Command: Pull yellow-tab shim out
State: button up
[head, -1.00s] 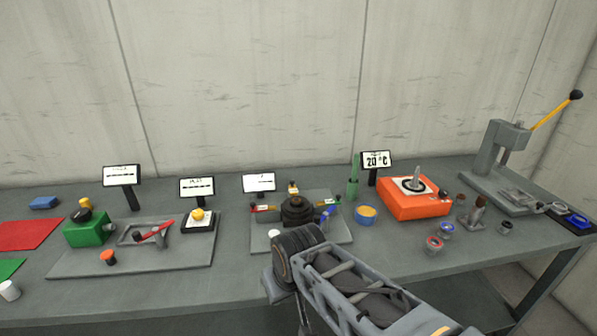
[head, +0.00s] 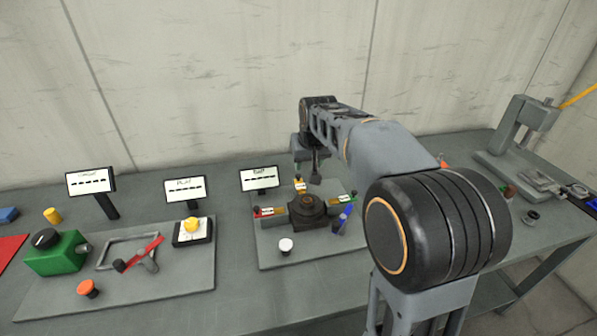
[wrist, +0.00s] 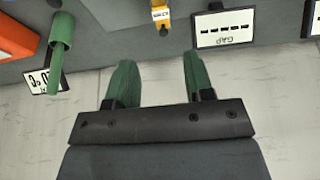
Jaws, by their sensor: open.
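In the head view my arm reaches over the bench and the gripper hangs near the tab, partly hidden by my arm.
A red-tab shim (head: 264,212) and a blue marker-like piece (head: 345,215) sit beside the block. A GAP display (head: 259,179) stands behind it, close to the fingers in the wrist view (wrist: 223,29). A white knob (head: 286,246) is in front. The wall is close behind.

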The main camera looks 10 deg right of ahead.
send_near(298, 175)
jog(key=p+x, duration=0.2)
jog(key=x, duration=0.6)
jog(key=shift+d+f, duration=0.1)
jog(key=shift+f, duration=0.2)
jog(key=shift+c, duration=0.5)
grip_shut()
